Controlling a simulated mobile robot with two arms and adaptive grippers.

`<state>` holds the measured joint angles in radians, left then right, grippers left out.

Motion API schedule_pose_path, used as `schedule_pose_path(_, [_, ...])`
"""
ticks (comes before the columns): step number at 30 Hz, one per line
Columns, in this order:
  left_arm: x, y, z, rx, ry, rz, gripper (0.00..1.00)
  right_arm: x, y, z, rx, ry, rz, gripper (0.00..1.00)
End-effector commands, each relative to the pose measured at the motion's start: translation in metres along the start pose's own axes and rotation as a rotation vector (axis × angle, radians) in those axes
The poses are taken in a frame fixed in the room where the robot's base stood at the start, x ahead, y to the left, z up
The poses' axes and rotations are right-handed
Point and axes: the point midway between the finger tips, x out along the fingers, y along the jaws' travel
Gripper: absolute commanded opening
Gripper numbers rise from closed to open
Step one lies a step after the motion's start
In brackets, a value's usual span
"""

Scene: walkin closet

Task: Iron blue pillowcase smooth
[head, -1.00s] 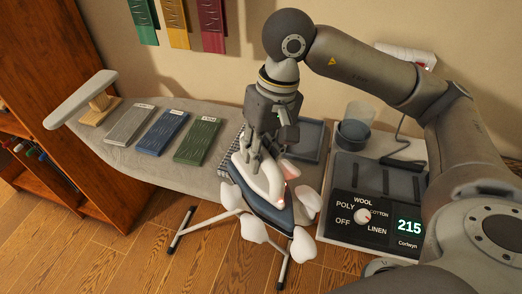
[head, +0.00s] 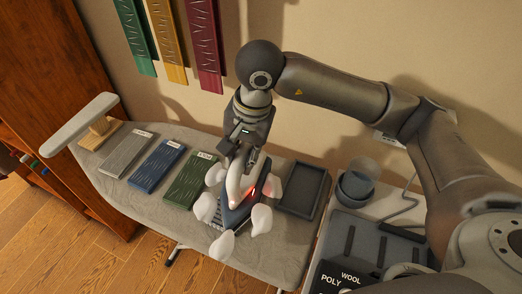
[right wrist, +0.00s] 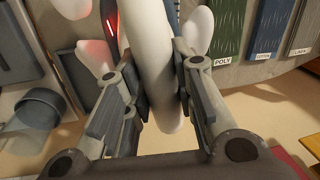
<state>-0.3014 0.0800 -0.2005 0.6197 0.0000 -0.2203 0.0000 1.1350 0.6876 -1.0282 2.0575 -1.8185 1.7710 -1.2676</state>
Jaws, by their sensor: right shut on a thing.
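The blue pillowcase (head: 160,166) lies flat on the ironing board (head: 112,192), with wrinkle marks and a tag that seems to read COTTON in the right wrist view (right wrist: 270,25). My right gripper (head: 243,160) is shut on the pale handle of the iron (head: 236,214). The handle (right wrist: 152,60) runs between its fingers in the right wrist view. The iron has a dark blue body, a red light and white puffs around it. It is right of the pillowcases, over or on a patterned patch of the board; contact is unclear. My left gripper is not in view.
A green pillowcase tagged POLY (head: 190,184) lies between the blue one and the iron; a grey one (head: 125,154) lies left. A dark tray (head: 303,189) is right of the iron. A dial console (head: 345,278), cup and cord stand further right. Coloured panels (head: 204,45) hang behind.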

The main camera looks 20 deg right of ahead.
Motion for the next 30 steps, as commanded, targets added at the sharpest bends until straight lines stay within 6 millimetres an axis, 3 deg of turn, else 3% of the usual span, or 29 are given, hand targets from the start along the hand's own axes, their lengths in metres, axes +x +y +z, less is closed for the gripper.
schedule_pose_path(3, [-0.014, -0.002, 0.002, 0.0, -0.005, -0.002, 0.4, -0.005, -0.016, 0.003, 0.093, 0.018, -0.01, 0.0])
schedule_pose_path(9, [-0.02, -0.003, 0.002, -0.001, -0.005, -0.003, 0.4, -0.002, -0.027, 0.005, 0.184, 0.037, -0.019, 0.0])
schedule_pose_path(30, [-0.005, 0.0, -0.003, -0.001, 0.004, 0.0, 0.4, 0.052, -0.018, 0.005, 0.199, 0.039, -0.021, 0.0])
